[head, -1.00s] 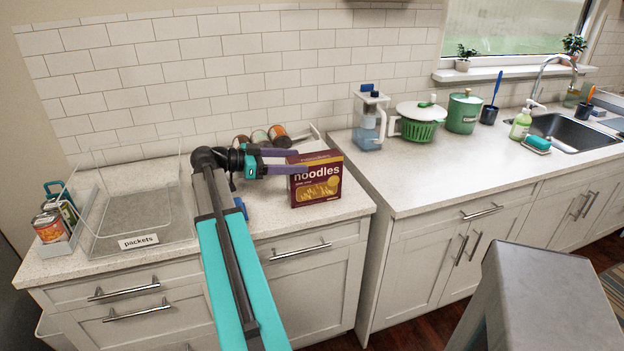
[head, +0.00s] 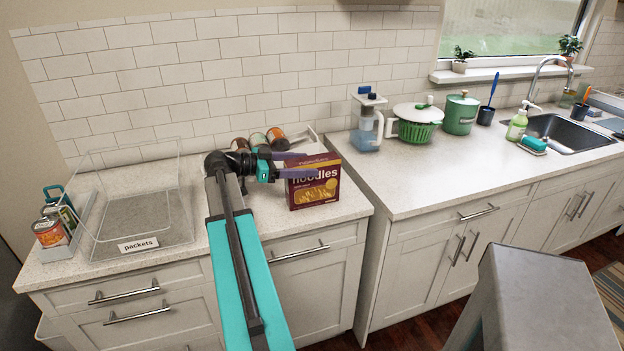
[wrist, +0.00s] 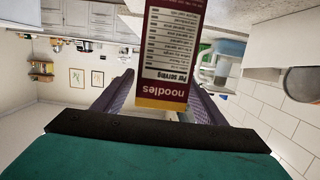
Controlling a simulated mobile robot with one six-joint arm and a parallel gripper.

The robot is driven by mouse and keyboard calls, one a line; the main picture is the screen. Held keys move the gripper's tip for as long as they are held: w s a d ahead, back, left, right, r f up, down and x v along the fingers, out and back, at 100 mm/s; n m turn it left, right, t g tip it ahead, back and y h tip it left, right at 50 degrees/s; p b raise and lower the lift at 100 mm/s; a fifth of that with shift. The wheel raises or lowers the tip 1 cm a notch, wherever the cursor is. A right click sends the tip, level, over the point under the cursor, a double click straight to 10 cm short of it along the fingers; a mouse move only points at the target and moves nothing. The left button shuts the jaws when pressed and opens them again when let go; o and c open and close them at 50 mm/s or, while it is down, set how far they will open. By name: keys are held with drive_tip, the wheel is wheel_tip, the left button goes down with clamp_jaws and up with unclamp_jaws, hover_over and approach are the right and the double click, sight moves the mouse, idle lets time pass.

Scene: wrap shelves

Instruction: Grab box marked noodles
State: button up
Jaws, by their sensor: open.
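The dark red noodles box (head: 314,188) stands upright on the left counter near its right edge, its yellow-lettered front facing the head camera. My gripper (head: 300,165) reaches in from the left at the height of the box's upper part. One purple finger crosses in front of the box's front face; the other shows behind its top edge. In the wrist view the narrow side of the box (wrist: 168,55), with a white label panel, lies between the two open fingers. I cannot tell whether either finger touches the box.
Several cans (head: 277,138) lie behind my gripper, by the wall. A clear bin marked packets (head: 138,246) and a can holder (head: 57,225) stand at the left.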

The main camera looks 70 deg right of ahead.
sight(312, 164)
drive_tip(key=shift+p+x, duration=0.45)
drive_tip(key=shift+x, duration=1.25)
drive_tip(key=shift+c, duration=0.4)
clamp_jaws()
drive_tip(key=shift+r, duration=0.15)
drive_tip(key=shift+r+b, duration=1.25)
drive_tip(key=shift+r, duration=3.7)
